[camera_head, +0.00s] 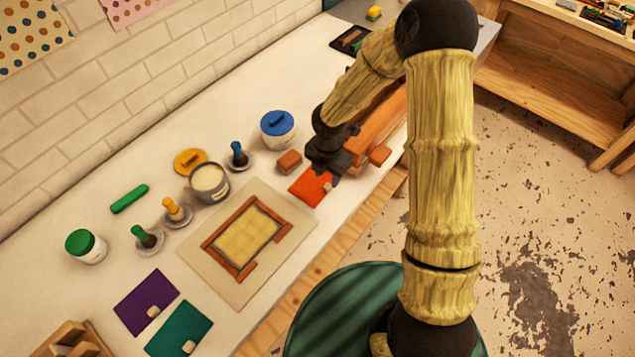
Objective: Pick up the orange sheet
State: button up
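The orange sheet (308,190) lies flat on the pale worktop, right of the framed board. It has a small pale tab at its right side. My gripper (328,178) is dark and points down over the sheet's upper right part, hiding some of it. Whether its fingers touch the sheet, and whether they are open or shut, I cannot tell at this size.
Orange-brown blocks (289,161) and a long wooden bar (382,125) lie close to my gripper. A framed board (190,244), a blue-lidded jar (278,128), an open pot (210,182) and purple (146,302) and teal (180,329) sheets stand or lie left.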

aim_at(326, 186)
jog(key=shift+w+f+p, duration=0.1)
jog(key=shift+f+p, duration=0.5)
jog(key=shift+f, duration=1.95)
grip_shut()
